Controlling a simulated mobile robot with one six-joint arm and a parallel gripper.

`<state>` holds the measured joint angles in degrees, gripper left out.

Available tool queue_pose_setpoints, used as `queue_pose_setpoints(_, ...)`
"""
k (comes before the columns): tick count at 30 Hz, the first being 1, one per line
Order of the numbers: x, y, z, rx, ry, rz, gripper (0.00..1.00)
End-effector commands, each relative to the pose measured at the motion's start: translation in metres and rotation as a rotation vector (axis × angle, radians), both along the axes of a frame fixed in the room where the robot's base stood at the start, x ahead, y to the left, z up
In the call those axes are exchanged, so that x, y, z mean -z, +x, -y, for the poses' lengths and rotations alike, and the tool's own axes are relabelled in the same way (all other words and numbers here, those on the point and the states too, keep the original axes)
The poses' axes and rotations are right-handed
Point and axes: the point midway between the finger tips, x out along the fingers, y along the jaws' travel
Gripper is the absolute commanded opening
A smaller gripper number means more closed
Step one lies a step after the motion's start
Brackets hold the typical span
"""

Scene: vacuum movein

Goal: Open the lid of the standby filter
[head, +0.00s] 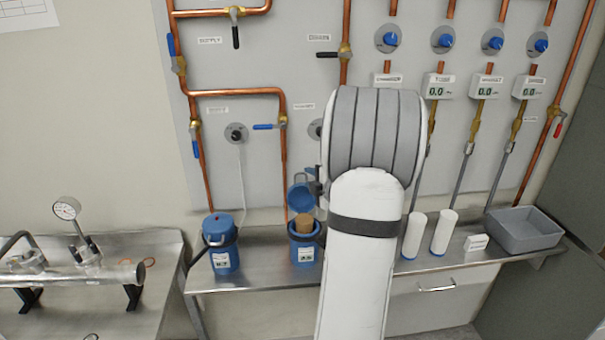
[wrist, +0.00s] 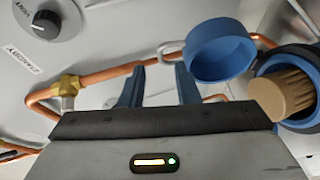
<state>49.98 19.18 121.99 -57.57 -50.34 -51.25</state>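In the head view a blue filter canister (head: 305,252) stands on the bench with its blue lid (head: 300,198) swung up. A tan pleated cartridge (head: 304,223) sticks out of it. In the wrist view the raised lid (wrist: 220,52) hangs at upper right, with a grey loop at its left edge, beside the cartridge (wrist: 285,95) and canister rim (wrist: 303,58). My gripper (wrist: 157,72) is open and empty, its two dark fingers just left of the lid; contact with the loop cannot be told. In the head view my arm mostly hides the gripper.
A second blue canister (head: 223,257) with its lid shut stands to the left. Two white cylinders (head: 428,234) and a grey bin (head: 523,229) are on the bench to the right. Copper pipes (head: 283,150) run close behind. A dial (wrist: 45,25) has a STANDBY label.

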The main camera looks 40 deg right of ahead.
Motion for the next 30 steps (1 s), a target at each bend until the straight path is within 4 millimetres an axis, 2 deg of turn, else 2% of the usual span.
queue_pose_setpoints(3,0.004,0.020,0.002,-0.001,0.003,-0.003,0.29)
queue_pose_setpoints(9,0.009,0.040,0.006,0.001,0.002,-0.001,0.29)
queue_pose_setpoints(20,0.011,0.043,0.007,0.004,0.002,-0.001,0.28)
queue_pose_setpoints(30,0.011,0.043,0.007,0.004,0.002,-0.001,0.00)
